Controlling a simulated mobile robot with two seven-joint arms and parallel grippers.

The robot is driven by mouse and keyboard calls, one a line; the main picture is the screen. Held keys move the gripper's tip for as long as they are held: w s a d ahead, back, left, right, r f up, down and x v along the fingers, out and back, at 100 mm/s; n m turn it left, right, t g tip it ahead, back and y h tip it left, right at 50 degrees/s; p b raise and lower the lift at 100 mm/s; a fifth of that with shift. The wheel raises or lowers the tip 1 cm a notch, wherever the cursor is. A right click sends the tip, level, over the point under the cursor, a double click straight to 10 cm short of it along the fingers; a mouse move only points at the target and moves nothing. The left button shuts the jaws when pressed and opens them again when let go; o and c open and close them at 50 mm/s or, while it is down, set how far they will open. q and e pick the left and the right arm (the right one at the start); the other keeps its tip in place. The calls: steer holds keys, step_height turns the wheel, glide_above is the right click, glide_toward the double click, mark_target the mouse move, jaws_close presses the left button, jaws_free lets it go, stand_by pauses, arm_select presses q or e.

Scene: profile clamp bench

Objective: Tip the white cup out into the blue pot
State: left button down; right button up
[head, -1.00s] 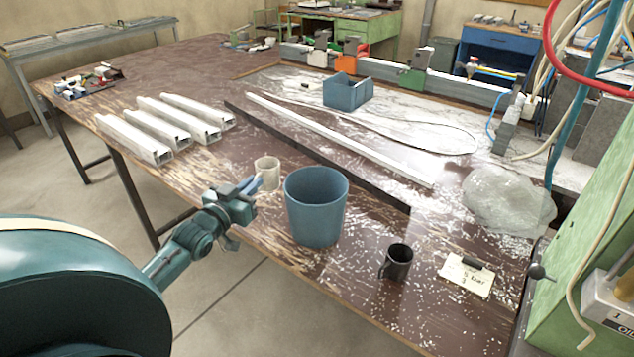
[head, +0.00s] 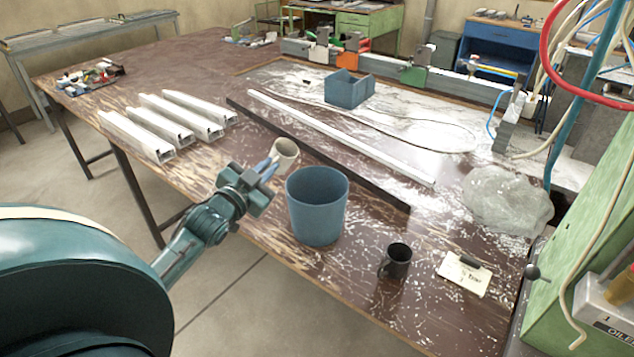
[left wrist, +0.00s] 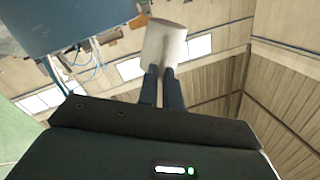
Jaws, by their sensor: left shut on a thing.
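The white cup (head: 286,150) is held by my left gripper (head: 272,168), which is shut on it. The cup is off the table and tilted, its opening turned up and to the right, just left of and above the rim of the blue pot (head: 316,210). The blue pot stands upright on the table; its inner floor is hidden. In the left wrist view the white cup (left wrist: 165,45) sits between the fingertips (left wrist: 162,75), with the blue pot (left wrist: 70,20) at the upper left. My right gripper does not show.
A black mug (head: 395,262) and a labelled card (head: 465,274) lie right of the pot. Several white profiles (head: 170,122) lie at the left. A dark strip (head: 330,160) runs behind the pot. A blue bin (head: 348,90) and a crumpled clear bag (head: 508,200) are farther off.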

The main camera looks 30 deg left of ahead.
arm_select(q)
steer(key=shift+d+r+m, duration=0.2)
steer(key=shift+d+m, duration=0.25)
steer(key=shift+m, duration=0.05)
steer(key=shift+d+r+m, duration=0.2)
steer(key=shift+d+m, duration=0.25)
steer(key=shift+m, duration=0.05)
steer(key=m, duration=0.2)
steer(key=shift+w+d+f+m, duration=0.1)
steer(key=shift+d+f+m, duration=0.2)
steer(key=shift+m, duration=0.1)
steer(key=shift+f+m+b, duration=0.3)
steer(key=shift+m+b, duration=0.1)
steer(key=shift+b, duration=0.1)
steer(key=shift+d+f+m+b, duration=0.1)
steer(key=shift+f+m+b, duration=0.05)
steer(key=shift+m+b, duration=0.3)
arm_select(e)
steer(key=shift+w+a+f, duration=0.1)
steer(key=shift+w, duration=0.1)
arm_select(q)
steer(key=shift+f+m, duration=0.1)
steer(key=shift+m, duration=0.15)
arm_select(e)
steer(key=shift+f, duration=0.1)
